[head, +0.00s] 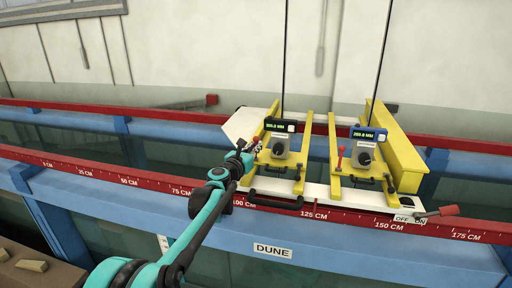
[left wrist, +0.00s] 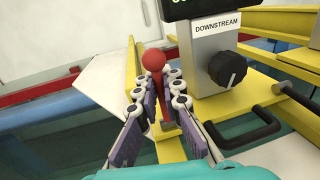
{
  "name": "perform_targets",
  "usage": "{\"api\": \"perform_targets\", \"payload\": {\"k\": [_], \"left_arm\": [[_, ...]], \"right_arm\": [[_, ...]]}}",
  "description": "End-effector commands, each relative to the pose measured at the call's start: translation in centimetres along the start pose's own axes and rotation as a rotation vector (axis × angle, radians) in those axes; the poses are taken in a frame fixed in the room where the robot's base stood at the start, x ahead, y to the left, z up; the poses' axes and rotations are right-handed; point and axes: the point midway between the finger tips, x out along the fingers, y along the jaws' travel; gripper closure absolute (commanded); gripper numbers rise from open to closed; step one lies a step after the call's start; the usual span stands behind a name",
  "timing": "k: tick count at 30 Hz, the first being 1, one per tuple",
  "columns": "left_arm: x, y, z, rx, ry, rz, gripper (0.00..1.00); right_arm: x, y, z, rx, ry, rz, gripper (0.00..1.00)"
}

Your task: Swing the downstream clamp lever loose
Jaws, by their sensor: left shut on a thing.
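The downstream clamp lever (left wrist: 153,60) is a red stem with a round red knob, standing roughly upright in the left wrist view. It also shows in the head view (head: 256,139) beside the left yellow carriage. My left gripper (head: 249,148) is shut on it; in the left wrist view the two jointed fingers (left wrist: 160,95) sit on either side of the stem, with the knob above them. The gauge labelled DOWNSTREAM (left wrist: 216,60) stands just right of the lever, with a black knob. The lever's foot is partly hidden between the fingers. My right gripper is not in view.
A second gauge (head: 366,147) with its own red lever (head: 341,157) stands on the right carriage. A black handle (head: 275,200) lies at the front. The red rail (head: 130,183) with a centimetre scale runs along the blue flume. A red-tipped ON/OFF lever (head: 447,211) is at right.

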Motion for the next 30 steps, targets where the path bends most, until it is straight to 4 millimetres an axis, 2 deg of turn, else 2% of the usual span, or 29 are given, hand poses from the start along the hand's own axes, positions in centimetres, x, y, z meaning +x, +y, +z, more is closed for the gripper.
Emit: {"api": "perform_targets", "payload": {"k": [15, 26, 27, 29, 30], "left_arm": [[-0.6, -0.2, -0.2, 0.021, -0.111, -0.004, 1.0], [-0.7, -0.1, 0.0, 0.025, -0.121, -0.002, 1.0], [-0.7, -0.1, 0.0, 0.025, -0.121, -0.002, 0.86], [-0.7, -0.1, 0.0, 0.025, -0.121, -0.002, 0.7], [-0.7, -0.1, 0.0, 0.025, -0.121, -0.002, 0.7]], "right_arm": [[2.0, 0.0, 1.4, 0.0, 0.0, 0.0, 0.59], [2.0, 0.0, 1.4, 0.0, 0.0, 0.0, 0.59], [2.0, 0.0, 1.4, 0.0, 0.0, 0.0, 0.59], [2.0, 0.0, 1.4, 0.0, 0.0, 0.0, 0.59], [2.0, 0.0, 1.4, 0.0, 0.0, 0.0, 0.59]]}}
